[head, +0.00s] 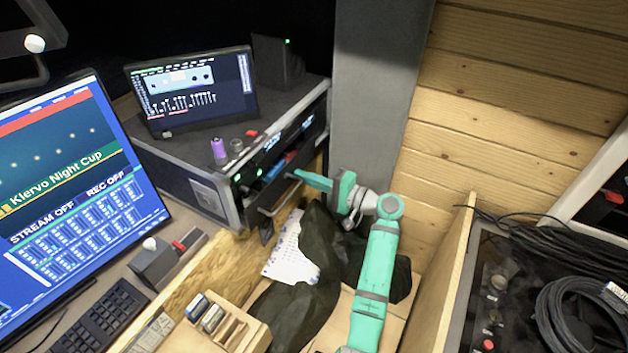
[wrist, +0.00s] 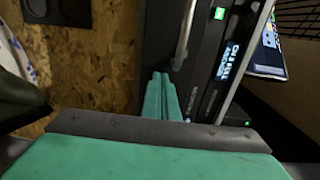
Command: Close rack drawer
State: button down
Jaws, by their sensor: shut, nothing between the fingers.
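The rack drawer (head: 265,217) is in the lower part of the black equipment rack (head: 213,197). It stands out from the rack, with blue and red items (head: 275,169) showing behind its front. A metal bar handle (head: 281,198) runs along the drawer front, and it also shows in the wrist view (wrist: 186,32). My teal gripper (head: 296,174) is shut and empty at the drawer front, near the handle's end. In the wrist view its fingertips (wrist: 160,77) lie together just beside the handle's lower end. I cannot tell whether they touch the front.
A laptop (head: 192,90) and a purple can (head: 218,149) stand on the rack. A large monitor (head: 70,200) is at the left. A dark jacket (head: 315,275) and white paper (head: 290,257) lie below my arm. A wooden wall (head: 510,100) is at the right.

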aim_at(291, 171)
jog(key=shift+a, duration=0.1)
jog(key=shift+x, duration=2.4)
jog(key=shift+r, duration=0.1)
